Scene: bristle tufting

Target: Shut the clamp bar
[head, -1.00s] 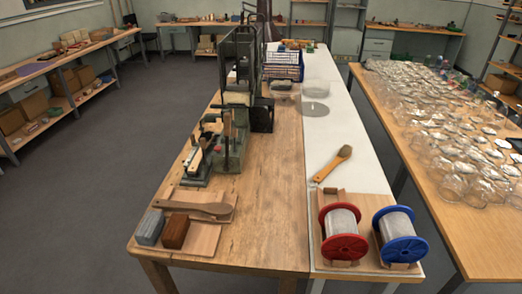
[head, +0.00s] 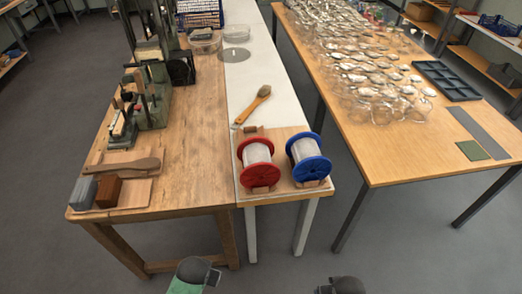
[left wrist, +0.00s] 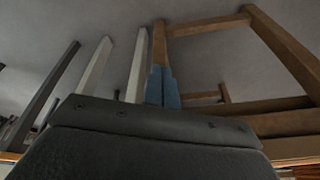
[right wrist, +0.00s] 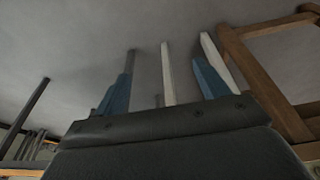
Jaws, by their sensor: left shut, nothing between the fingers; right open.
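Dark green bench machines stand on the left part of the wooden table in the head view: a low fixture with upright posts and handles (head: 152,104) and, in front of it, a smaller one with a light upright piece (head: 120,125). A clamp bar is too small to make out there, and I cannot tell its position. My left gripper (left wrist: 163,88) shows its blue fingers together and empty in the left wrist view. My right gripper (right wrist: 165,88) shows its blue fingers wide apart and empty. Both are away from the machines, with table legs and floor behind them.
On the near table are a wooden paddle (head: 130,166), a grey block (head: 82,192), a brown block (head: 107,190), a brush (head: 254,104), a red spool (head: 258,164) and a blue spool (head: 308,158). A table of glassware (head: 385,140) stands right. Floor before the tables is clear.

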